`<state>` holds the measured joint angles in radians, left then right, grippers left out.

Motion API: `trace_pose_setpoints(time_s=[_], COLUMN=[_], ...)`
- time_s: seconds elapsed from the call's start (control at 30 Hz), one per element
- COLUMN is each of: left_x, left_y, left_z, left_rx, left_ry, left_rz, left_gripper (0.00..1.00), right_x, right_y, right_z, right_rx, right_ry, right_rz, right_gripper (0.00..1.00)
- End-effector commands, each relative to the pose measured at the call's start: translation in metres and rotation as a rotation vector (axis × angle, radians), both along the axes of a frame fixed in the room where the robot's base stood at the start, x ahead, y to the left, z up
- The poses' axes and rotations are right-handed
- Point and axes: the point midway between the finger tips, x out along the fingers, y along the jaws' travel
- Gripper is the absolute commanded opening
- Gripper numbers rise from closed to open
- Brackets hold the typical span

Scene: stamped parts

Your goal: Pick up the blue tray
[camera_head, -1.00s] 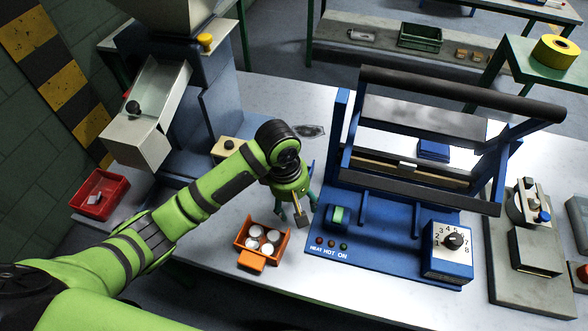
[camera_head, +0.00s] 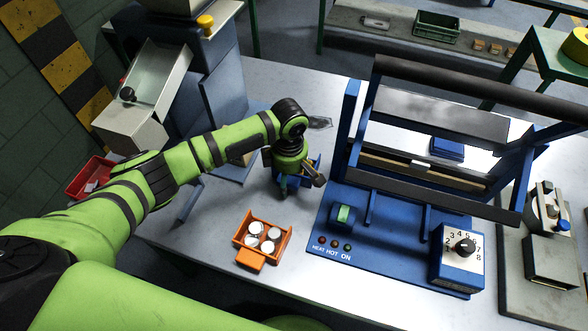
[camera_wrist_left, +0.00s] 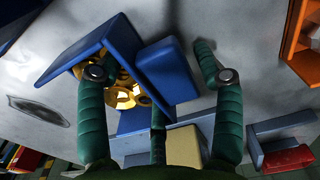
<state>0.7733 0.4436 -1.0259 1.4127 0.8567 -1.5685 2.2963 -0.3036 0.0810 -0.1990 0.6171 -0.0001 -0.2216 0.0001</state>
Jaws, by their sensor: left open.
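The blue tray (camera_head: 314,167) stands on the light table left of the blue machine, mostly hidden behind my left gripper (camera_head: 299,186) in the head view. In the left wrist view the tray (camera_wrist_left: 82,52) shows its blue wall, a thick blue block-like handle (camera_wrist_left: 167,70) and brass-coloured parts inside. My left gripper (camera_wrist_left: 162,74) is open, with one green finger overlapping the tray's side and another on the far side of the handle. I see a gap between the right finger and the handle. My right gripper is not in view.
An orange tray (camera_head: 240,239) with several white discs stands in front of the left gripper. The blue machine (camera_head: 335,250) with a dial box (camera_head: 452,273) stands close on the right. A red bin (camera_head: 83,177) is at the far left. Bare table lies around the orange tray.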

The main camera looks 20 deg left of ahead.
Motion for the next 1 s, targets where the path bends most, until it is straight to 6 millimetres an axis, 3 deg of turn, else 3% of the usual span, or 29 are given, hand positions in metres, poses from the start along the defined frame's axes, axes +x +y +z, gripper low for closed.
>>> trace_pose_setpoints(time_s=[0.17, 0.3, 0.33, 0.77, 1.0], left_x=[0.0, 0.0, 0.0, 0.001, 0.002], left_y=[-0.001, -0.001, -0.001, -0.001, -0.002], left_z=[0.0, 0.0, 0.0, 0.007, 0.036], left_rx=[-0.001, -0.001, -0.001, -0.004, -0.006], left_ry=[-0.001, -0.001, 0.0, -0.004, -0.007], left_rz=[-0.001, -0.001, -0.001, -0.001, -0.003], left_gripper=[0.67, 0.11, 0.07, 0.07, 0.07], right_x=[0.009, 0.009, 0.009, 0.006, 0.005], right_y=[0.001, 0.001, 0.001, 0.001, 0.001], right_z=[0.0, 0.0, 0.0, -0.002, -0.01], right_rx=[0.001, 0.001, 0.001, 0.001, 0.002], right_ry=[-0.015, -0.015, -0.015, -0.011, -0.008], right_rz=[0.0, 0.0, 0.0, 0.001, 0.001], right_gripper=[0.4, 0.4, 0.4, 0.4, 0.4])
